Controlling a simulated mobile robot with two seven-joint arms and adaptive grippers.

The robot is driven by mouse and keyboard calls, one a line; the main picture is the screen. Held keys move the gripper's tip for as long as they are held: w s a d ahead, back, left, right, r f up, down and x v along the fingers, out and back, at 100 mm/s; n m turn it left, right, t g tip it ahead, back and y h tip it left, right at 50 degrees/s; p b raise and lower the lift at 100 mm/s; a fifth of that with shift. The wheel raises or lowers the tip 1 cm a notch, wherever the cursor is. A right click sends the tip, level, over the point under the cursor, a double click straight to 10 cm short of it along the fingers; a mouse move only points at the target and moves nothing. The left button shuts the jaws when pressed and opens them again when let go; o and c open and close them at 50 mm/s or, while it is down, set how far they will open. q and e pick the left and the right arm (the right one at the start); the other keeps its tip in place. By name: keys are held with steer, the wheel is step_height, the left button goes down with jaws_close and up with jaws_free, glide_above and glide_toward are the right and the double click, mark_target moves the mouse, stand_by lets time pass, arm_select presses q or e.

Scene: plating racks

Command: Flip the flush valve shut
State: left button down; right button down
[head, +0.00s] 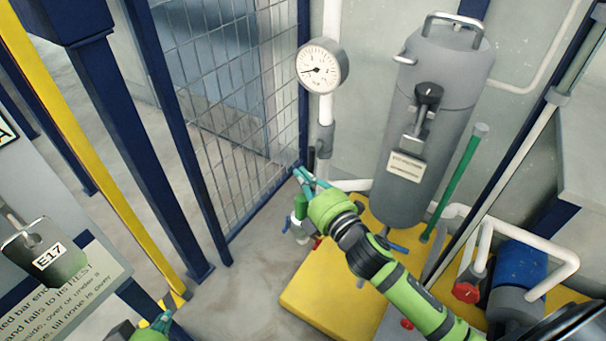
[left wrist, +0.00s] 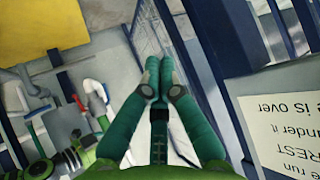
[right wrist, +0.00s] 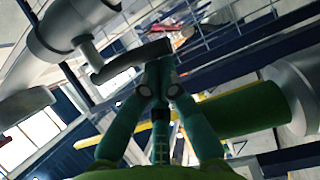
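My right gripper (head: 308,178) is at the pipework below the pressure gauge. Its teal fingers are together in the right wrist view (right wrist: 160,65). A dark grey bent lever (right wrist: 128,62) on a grey fitting (right wrist: 60,25) lies right at the fingertips there; I cannot tell whether they touch it. In the head view a small valve assembly (head: 300,228) with a green body is partly hidden beside the gripper. No label shows which part is the flush valve. My left gripper (head: 158,324) is low at the bottom left; its fingers are together and empty in the left wrist view (left wrist: 159,65).
A grey tank (head: 430,110) stands right of the white gauge (head: 322,66) over a yellow platform (head: 335,285). A blue-framed mesh panel (head: 235,100) is behind to the left. A red handwheel (head: 466,292) and a green pole (head: 455,185) are at the right. Open floor lies left of the platform.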

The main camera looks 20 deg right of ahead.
arm_select(q)
steer(key=shift+s+a+f+g+y+p, duration=1)
steer(key=shift+s+a+f+g, duration=0.85)
steer(key=shift+s+f+g, duration=2.15)
step_height(320, 180, down, 12)
steer(key=s+p, duration=0.2)
steer(key=p, duration=0.3)
steer(key=shift+s+r+t+p, duration=0.15)
steer(key=shift+r+t+p, duration=0.1)
steer(key=shift+t+p, duration=0.15)
arm_select(e)
steer(key=shift+s+d+r+n+g+h, duration=0.1)
steer(key=shift+s+d+n+g+h, duration=0.3)
steer(key=shift+g, duration=0.4)
arm_select(q)
steer(key=shift+f, duration=0.1)
